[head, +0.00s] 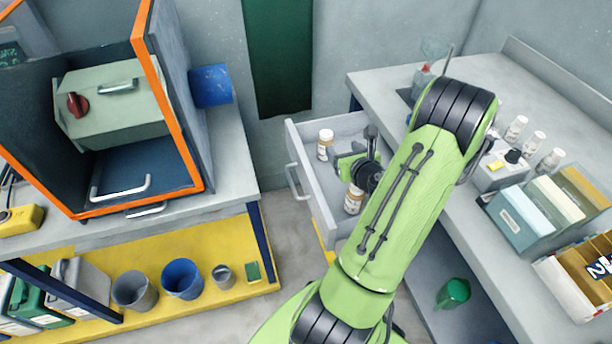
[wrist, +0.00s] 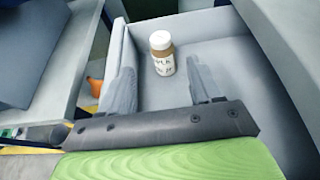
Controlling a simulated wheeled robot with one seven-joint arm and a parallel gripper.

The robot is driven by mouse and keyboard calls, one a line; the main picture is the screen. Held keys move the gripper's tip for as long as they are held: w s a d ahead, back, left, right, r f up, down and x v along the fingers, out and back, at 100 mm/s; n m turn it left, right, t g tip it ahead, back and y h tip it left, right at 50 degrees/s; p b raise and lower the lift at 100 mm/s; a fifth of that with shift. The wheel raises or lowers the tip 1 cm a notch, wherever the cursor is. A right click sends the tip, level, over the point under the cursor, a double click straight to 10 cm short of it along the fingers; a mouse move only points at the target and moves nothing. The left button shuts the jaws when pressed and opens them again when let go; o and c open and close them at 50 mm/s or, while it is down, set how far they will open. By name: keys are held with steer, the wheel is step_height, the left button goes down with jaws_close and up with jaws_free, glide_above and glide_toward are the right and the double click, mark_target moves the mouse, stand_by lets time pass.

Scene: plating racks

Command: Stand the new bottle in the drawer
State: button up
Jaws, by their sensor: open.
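The drawer (head: 297,168) is pulled out from under the right-hand bench. Two small bottles with brown contents, white caps and white labels stand upright inside it: a far bottle (head: 325,145) and a near bottle (head: 353,199). I cannot tell which is the new one. My gripper (head: 346,161) is over the drawer, between the two bottles in the head view. In the wrist view my gripper (wrist: 160,74) is open and empty, with one bottle (wrist: 162,53) upright just past the fingertips and the drawer wall (wrist: 118,50) to the left. I cannot tell whether a finger touches it.
Several small bottles (head: 534,141), a grey device (head: 497,172) and a file holder (head: 528,216) are on the right bench. An orange-edged cabinet (head: 150,45) stands on the left bench. Buckets (head: 182,279) sit on the yellow lower shelf. A green cup (head: 453,293) lies below the right bench.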

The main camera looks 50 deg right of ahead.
steer(key=w+a+r+n+g+y, duration=0.1)
steer(key=w+a+r+n+y, duration=0.15)
steer(key=a+n, duration=0.5)
steer(key=w+a+r+n+y, duration=0.2)
steer(key=w+a+n+y, duration=0.1)
steer(key=a+n, duration=0.45)
steer(key=w+a+r+n+g+y, duration=0.1)
steer(key=w+a+r+n+y, duration=0.15)
steer(key=a+n, duration=0.5)
steer(key=s+a+r+n+g, duration=0.2)
steer(key=s+a+r+n, duration=0.1)
steer(key=s+a+n, duration=0.3)
steer(key=s+a+r+n+g+h, duration=0.1)
steer(key=s+a+r+n, duration=0.3)
steer(key=s+n, duration=0.5)
steer(key=a+n+g, duration=0.1)
steer(key=n, duration=0.3)
steer(key=shift+s+a+n, duration=0.35)
